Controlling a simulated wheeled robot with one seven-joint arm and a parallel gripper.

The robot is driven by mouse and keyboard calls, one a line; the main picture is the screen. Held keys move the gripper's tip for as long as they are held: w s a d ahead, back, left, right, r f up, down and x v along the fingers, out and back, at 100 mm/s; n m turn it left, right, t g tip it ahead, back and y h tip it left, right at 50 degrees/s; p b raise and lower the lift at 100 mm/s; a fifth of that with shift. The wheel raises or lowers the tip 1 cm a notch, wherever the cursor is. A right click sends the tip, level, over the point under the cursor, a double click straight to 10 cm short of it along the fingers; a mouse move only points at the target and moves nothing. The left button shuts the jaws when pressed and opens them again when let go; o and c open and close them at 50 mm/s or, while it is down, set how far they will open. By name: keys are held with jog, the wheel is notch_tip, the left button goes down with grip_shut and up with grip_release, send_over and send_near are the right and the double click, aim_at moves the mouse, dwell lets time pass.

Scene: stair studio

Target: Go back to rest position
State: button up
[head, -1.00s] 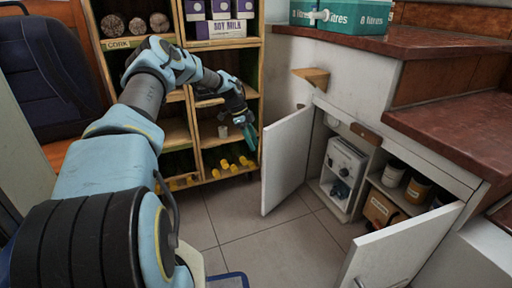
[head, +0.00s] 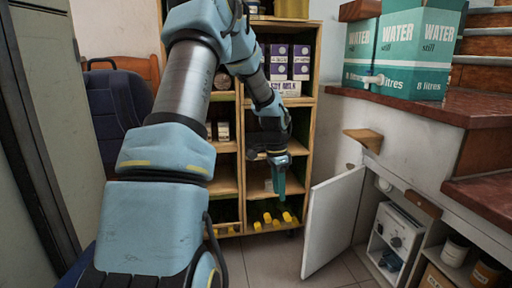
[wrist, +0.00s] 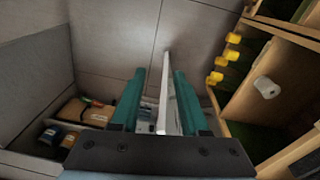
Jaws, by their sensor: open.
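My gripper (head: 279,185) has teal fingers and hangs pointing down in front of the wooden shelf in the head view. In the wrist view my gripper (wrist: 159,75) shows its two fingers apart, with no held object between them. The white cabinet door (wrist: 166,70) appears edge-on in the gap between the fingers; how far below it lies is hard to tell. In the head view this open door (head: 333,222) stands to the right of my gripper.
The wooden shelf (head: 312,85) holds soy milk cartons (head: 290,70) and yellow-capped bottles (head: 272,219). Water boxes (head: 400,50) stand on the red-brown ledge at right. A white appliance (head: 396,233) sits in the open cabinet. A dark blue chair (head: 120,115) is at left. Tiled floor (wrist: 110,40) shows below.

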jog(key=s+a+r+n+t+y, duration=0.1)
jog(key=s+a+r+n, duration=0.3)
jog(key=s+a+n, duration=0.45)
jog(key=s+a+r+n+t, duration=0.1)
jog(key=s+a+r+n, duration=0.35)
jog(key=s, duration=0.65)
notch_tip(320, 180, up, 37)
jog(key=a+p, duration=0.1)
jog(key=p, duration=3.7)
jog(key=shift+a+f+p, duration=0.15)
jog(key=shift+f+p, duration=0.05)
jog(key=shift+p, duration=0.15)
jog(key=shift+o, duration=0.2)
